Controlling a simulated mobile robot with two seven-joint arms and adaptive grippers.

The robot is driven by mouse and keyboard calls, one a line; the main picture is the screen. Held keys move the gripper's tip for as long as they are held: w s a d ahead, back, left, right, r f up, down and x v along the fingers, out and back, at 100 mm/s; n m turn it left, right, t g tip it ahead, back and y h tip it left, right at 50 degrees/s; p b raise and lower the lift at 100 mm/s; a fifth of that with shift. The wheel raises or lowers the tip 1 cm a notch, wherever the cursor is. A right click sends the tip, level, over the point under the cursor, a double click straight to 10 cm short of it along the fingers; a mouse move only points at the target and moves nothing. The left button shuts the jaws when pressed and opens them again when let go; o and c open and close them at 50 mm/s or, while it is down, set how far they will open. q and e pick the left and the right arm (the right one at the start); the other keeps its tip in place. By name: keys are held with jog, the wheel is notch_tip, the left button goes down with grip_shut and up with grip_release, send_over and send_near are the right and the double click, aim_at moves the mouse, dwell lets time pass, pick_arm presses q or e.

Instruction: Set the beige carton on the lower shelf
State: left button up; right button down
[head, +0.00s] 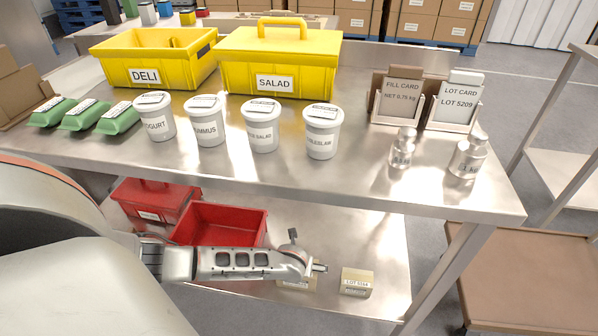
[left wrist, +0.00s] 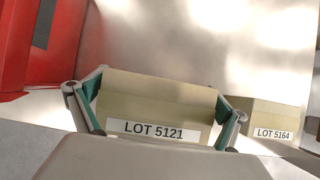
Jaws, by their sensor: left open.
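A beige carton labelled LOT 5121 (left wrist: 160,105) is on the steel lower shelf (head: 345,235), mostly hidden behind my arm in the head view. My left gripper (left wrist: 157,98) has one finger on each side of this carton and is open; a small gap or light contact at its sides is hard to tell. In the head view my left gripper (head: 300,266) is low over the shelf. A second beige carton, LOT 5164 (left wrist: 266,122), stands to the right, apart from the gripper; it also shows in the head view (head: 356,282). My right gripper is out of view.
An open red bin (head: 222,223) and a closed red one (head: 152,200) stand on the lower shelf at left. The upper steel top (head: 250,172) overhangs, holding yellow boxes, white tubs (head: 204,121), green packs, card holders and metal weights. Bare shelf lies behind the cartons.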

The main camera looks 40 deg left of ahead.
pick_arm(q)
jog(key=shift+d+r, duration=0.1)
jog(key=shift+r, duration=0.35)
jog(key=p+v, duration=0.2)
jog(key=v, duration=0.1)
jog(key=shift+w+r, duration=0.2)
jog(key=shift+w, duration=0.1)
jog(key=shift+p+v, duration=0.4)
jog(key=shift+v, duration=0.5)
jog(key=p+v, duration=0.1)
jog(key=v, duration=0.1)
jog(key=p+v, duration=0.1)
jog(key=v, duration=0.2)
jog(key=shift+s+r, duration=0.1)
jog(key=shift+s, duration=0.25)
jog(key=shift+s+d+r+p, duration=0.15)
jog(key=shift+s+r+p, duration=0.2)
jog(key=shift+p, duration=0.1)
jog(key=shift+s+f, duration=0.1)
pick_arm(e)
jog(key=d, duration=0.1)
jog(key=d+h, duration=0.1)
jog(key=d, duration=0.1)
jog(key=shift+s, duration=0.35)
